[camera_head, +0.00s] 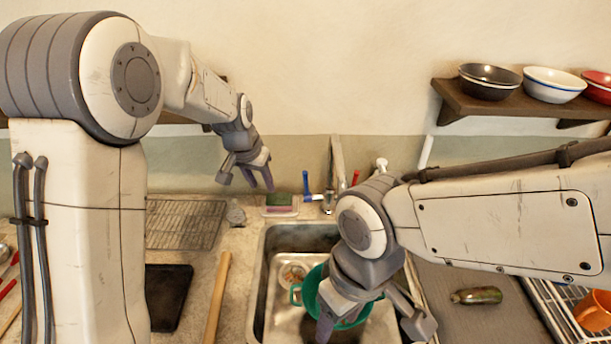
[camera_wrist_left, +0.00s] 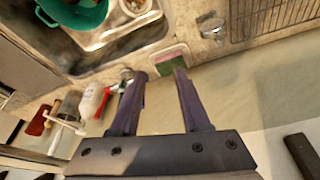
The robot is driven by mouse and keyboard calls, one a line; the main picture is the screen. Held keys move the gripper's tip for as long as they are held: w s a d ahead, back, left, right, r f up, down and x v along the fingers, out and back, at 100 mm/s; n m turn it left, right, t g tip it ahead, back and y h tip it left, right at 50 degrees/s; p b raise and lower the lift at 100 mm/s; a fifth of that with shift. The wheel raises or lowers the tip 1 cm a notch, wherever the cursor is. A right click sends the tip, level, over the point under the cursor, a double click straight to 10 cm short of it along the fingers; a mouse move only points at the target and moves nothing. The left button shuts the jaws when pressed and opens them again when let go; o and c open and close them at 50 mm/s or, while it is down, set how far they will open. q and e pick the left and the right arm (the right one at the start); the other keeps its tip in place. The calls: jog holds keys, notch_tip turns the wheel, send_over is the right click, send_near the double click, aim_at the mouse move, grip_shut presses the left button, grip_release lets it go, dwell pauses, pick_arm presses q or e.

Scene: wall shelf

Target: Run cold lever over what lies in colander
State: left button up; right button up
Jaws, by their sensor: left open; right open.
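A green colander (camera_head: 309,289) sits in the steel sink; my right arm covers much of it, and I cannot make out what lies inside. Its edge also shows in the left wrist view (camera_wrist_left: 75,13). The tap (camera_head: 337,160) stands behind the sink, with a blue lever (camera_head: 306,183) on its left and a red lever (camera_head: 355,178) on its right. My left gripper (camera_head: 247,178) is open and empty, left of the blue lever. My right gripper (camera_head: 370,325) is open over the colander.
A green-topped sponge (camera_head: 280,199) lies behind the sink, left of the tap. A rolling pin (camera_head: 217,300), dark board (camera_head: 167,295) and wire rack (camera_head: 184,225) lie left. A jar (camera_head: 476,296) lies right. Bowls stand on the wall shelf (camera_head: 515,104).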

aim_at(304, 172)
pick_arm(q)
jog(key=w+d+m+h, duration=0.1)
jog(key=w+d+m, duration=0.2)
jog(key=w+d, duration=0.6)
jog(key=p+x, duration=0.1)
jog(key=x, duration=0.3)
jog(key=w+p+x, duration=0.1)
jog(key=p+x, duration=0.1)
jog(key=x, duration=0.2)
jog(key=shift+w+r, duration=0.15)
jog(key=shift+x, duration=0.85)
grip_shut()
